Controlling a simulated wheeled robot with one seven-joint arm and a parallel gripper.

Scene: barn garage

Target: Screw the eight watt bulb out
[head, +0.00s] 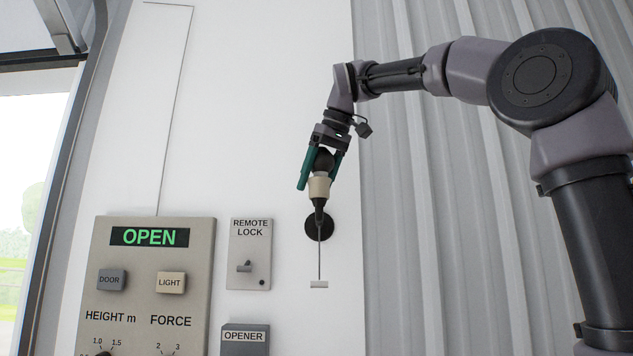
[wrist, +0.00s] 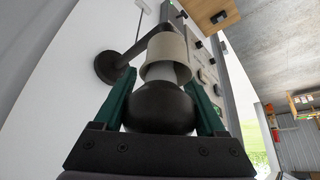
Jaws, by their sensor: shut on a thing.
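The bulb is dark and rounded with a paler neck. In the wrist view the bulb (wrist: 160,108) sits between the two green fingers of my gripper (wrist: 160,80), which is shut on it. Its neck goes into the open mouth of the beige socket (wrist: 166,50). In the head view the bulb (head: 323,160) shows above the socket (head: 319,188), with my gripper (head: 319,177) reaching down from above. The neck's thread inside the socket is hidden. No watt marking is readable on the bulb.
The socket's arm runs to a round black wall mount (head: 313,228). A pull cord with a small pale handle (head: 319,284) hangs below. To the left are a remote lock plate (head: 249,255), an opener box (head: 245,340) and a control panel (head: 150,265) reading OPEN.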

